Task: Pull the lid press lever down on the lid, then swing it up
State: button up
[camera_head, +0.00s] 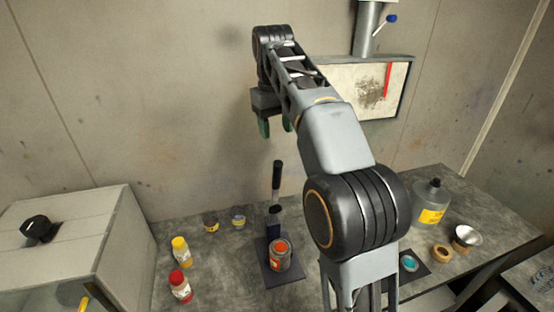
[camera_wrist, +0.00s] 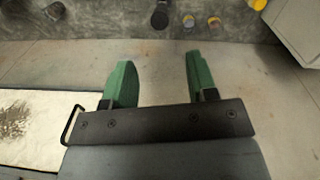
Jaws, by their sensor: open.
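The lid press lever (camera_head: 276,178) stands nearly upright, with a black grip on a thin stem. It rises from a dark blue post (camera_head: 274,218) on a dark base plate (camera_head: 289,293). A grey can (camera_head: 281,263) with an orange top stands on the plate in front of the post; whether a separate lid lies on it is hard to tell. My gripper (camera_head: 276,127) is open and empty, above the lever and apart from it. Its green fingers are spread in the wrist view (camera_wrist: 158,62). A dark round thing there may be the lever's end.
A yellow-capped bottle (camera_head: 180,252), a red-capped bottle (camera_head: 180,287) and small tins (camera_head: 211,222) stand left of the press. A grey box (camera_head: 70,230) is further left. A framed panel (camera_head: 390,88) hangs behind.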

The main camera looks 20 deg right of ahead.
send_over(278, 184)
notch_tip(278, 184, down, 13)
jog(key=shift+r, duration=0.1)
dwell(0.6)
grip_shut()
dwell(0.4)
